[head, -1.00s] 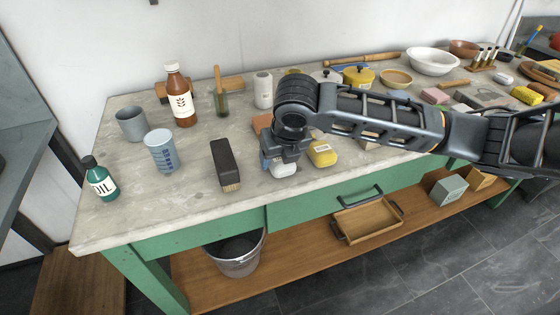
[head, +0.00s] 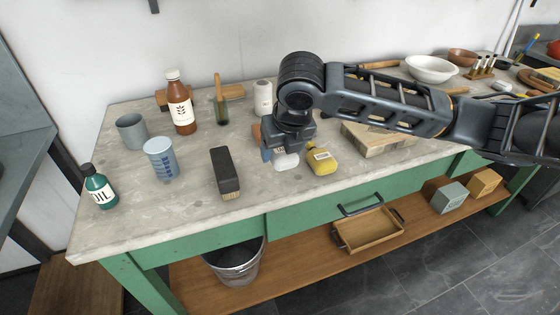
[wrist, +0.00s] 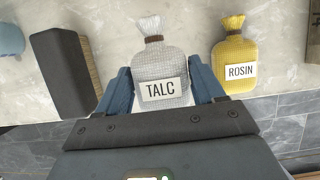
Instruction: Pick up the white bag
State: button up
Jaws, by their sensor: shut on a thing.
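The white bag (wrist: 162,62) has a label reading TALC and a brown tie at its neck. In the wrist view it lies between the two blue fingers of my gripper (wrist: 163,92), which is shut on it. In the head view, only a pale end of the white bag (head: 286,161) shows below my gripper (head: 281,152); the arm hides the rest. I cannot tell whether the bag is clear of the bench top. A yellow bag labelled ROSIN (wrist: 236,62) lies just to the right, apart from the gripper; it also shows in the head view (head: 321,161).
A dark brush (head: 225,171) lies left of the gripper. A blue cup (head: 160,160), grey cup (head: 131,131), brown bottle (head: 181,108) and green OIL bottle (head: 98,187) stand farther left. A pale block (head: 376,146) lies right. The bench front edge is close.

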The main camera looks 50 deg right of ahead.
jog(key=s+d+r+b, duration=0.1)
jog(key=s+d+r, duration=0.5)
jog(key=d, duration=0.3)
jog(key=shift+s+d+r, duration=0.15)
jog(key=shift+s+r, duration=0.05)
